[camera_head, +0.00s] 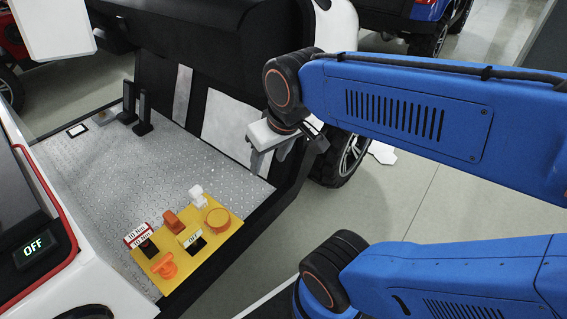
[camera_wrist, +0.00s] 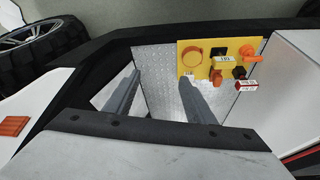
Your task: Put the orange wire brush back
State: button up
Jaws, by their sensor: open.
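My gripper (camera_head: 270,155) hangs open and empty above the right edge of the cart's metal floor. In the wrist view its two fingers (camera_wrist: 160,85) are apart with nothing between them. A yellow board (camera_head: 188,257) lies on the floor plate, below and left of my gripper. It carries an orange upright piece (camera_head: 173,222), an orange knob-like piece (camera_head: 165,266) and a round orange ring (camera_head: 217,217). I cannot tell whether any of these is the wire brush. The board also shows in the wrist view (camera_wrist: 208,45), partly behind a finger.
Black pedals (camera_head: 140,115) stand on the floor plate. A black seat (camera_head: 215,40) rises behind. An orange ridged block (camera_wrist: 14,125) is on white bodywork.

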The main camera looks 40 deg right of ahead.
jog(key=shift+s+d+t, duration=0.15)
jog(key=shift+s+d, duration=0.3)
jog(key=shift+s, duration=0.35)
jog(key=shift+s+d+t, duration=0.15)
jog(key=shift+s+d, duration=0.3)
jog(key=shift+s, duration=0.35)
